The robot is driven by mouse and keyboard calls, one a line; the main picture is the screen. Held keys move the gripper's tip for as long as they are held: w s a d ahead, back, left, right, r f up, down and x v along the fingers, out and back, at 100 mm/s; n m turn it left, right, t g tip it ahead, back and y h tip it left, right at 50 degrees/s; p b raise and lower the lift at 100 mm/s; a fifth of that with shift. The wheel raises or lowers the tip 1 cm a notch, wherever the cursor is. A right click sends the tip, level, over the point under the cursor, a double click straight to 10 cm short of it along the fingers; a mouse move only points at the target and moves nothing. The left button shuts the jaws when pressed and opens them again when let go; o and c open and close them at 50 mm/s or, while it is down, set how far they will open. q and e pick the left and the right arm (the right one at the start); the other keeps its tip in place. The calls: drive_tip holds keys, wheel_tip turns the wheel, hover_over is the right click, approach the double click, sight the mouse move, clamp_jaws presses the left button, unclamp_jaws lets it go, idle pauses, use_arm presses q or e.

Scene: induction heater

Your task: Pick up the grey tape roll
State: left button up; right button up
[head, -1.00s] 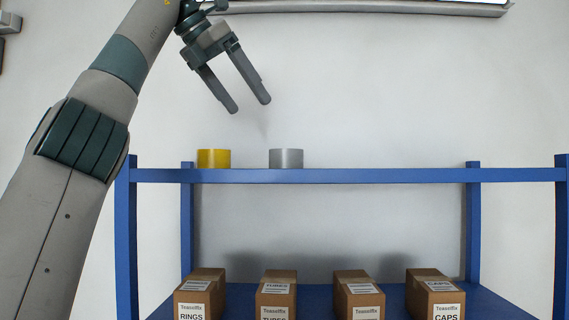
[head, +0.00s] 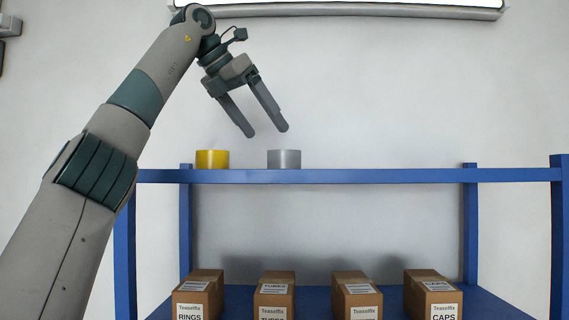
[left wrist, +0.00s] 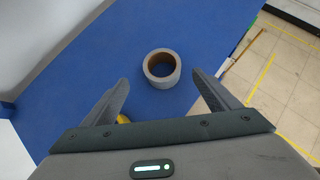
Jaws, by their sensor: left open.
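The grey tape roll (head: 284,160) stands on the blue top shelf (head: 370,176), right of a yellow tape roll (head: 212,160). In the left wrist view the grey tape roll (left wrist: 161,68) lies flat with its brown core facing up, ahead of and between my fingertips. My left gripper (head: 267,131) is open and empty, above the shelf and a little up and left of the grey roll in the head view. It also shows in the left wrist view (left wrist: 160,80). The yellow roll is mostly hidden behind the gripper there. My right gripper is in no view.
Several brown boxes (head: 275,300) stand on the lower blue shelf. Blue posts (head: 470,225) rise at the shelf's corners. The top shelf is clear right of the grey roll. A tiled floor (left wrist: 285,85) shows beyond the shelf edge.

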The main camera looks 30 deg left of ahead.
sight(284, 156)
use_arm(q)
drive_tip(key=x, duration=0.4)
drive_tip(key=shift+w+a+f, duration=0.1)
drive_tip(key=shift+w+f, duration=0.1)
drive_tip(key=shift+f, duration=0.1)
drive_tip(key=shift+w, duration=0.1)
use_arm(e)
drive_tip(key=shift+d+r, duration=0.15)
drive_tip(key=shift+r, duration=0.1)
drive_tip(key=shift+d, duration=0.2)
use_arm(q)
drive_tip(key=shift+f+p, duration=0.1)
drive_tip(key=shift+p, duration=0.25)
drive_tip(key=p+x, duration=0.1)
drive_tip(key=x, duration=0.1)
drive_tip(key=p+x, duration=0.1)
drive_tip(key=x, duration=0.1)
drive_tip(key=shift+d, duration=0.35)
drive_tip(key=shift+w+f, duration=0.2)
drive_tip(key=shift+f, duration=0.2)
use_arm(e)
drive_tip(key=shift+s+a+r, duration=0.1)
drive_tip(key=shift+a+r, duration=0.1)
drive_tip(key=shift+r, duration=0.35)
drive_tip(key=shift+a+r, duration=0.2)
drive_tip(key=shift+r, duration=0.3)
